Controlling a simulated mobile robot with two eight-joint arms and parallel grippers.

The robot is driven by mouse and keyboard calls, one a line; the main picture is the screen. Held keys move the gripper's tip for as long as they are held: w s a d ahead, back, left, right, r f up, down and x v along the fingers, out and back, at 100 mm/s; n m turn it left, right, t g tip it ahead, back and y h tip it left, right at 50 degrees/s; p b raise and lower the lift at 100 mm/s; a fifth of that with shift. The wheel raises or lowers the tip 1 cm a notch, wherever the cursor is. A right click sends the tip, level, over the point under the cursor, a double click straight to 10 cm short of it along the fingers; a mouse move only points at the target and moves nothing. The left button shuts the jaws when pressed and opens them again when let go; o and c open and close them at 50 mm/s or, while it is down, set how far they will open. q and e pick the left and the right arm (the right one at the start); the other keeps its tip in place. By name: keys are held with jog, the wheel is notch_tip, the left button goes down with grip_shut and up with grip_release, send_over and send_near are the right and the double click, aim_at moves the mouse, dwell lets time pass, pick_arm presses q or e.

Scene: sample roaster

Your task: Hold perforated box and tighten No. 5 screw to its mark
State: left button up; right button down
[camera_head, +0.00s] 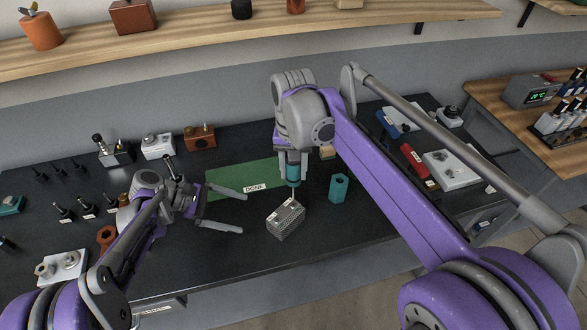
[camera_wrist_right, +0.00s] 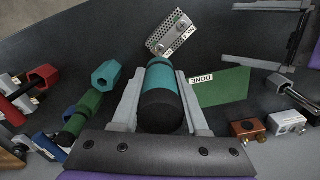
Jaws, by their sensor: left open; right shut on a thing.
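The grey perforated box (camera_head: 285,222) stands on the dark bench near its front edge, in front of the green mat. In the right wrist view the box (camera_wrist_right: 159,42) shows screw heads and small white labels, too small to read surely. My right gripper (camera_head: 293,163) is shut on a teal screwdriver with a black end (camera_wrist_right: 161,80). Its shaft points down above the box; whether the tip touches a screw I cannot tell. My left gripper (camera_head: 243,213) is open and empty, left of the box, its fingers pointing toward it and apart from it.
A green mat labelled DONE (camera_head: 240,177) lies behind the box. A teal hexagonal holder (camera_head: 339,187) stands just right of the box. Several black-handled pieces (camera_head: 62,211) stand at the left. A red tool (camera_head: 412,160) and a white plate (camera_head: 452,170) are at the right.

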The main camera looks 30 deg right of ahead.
aim_at(282, 219)
pick_arm(q)
jog(key=d+f+g, duration=0.1)
jog(key=w+d+f+g+h, duration=0.1)
jog(key=d+f, duration=0.1)
jog(key=shift+n, duration=0.4)
jog(key=shift+d+f+g, duration=0.3)
jog(key=shift+g, duration=0.1)
jog(key=shift+h, duration=0.3)
jog(key=shift+x, duration=5.05)
jog(key=shift+s+a, duration=0.1)
grip_shut()
jog(key=c, duration=1.5)
grip_release()
jog(key=shift+c, duration=0.2)
jog(key=o, duration=1.5)
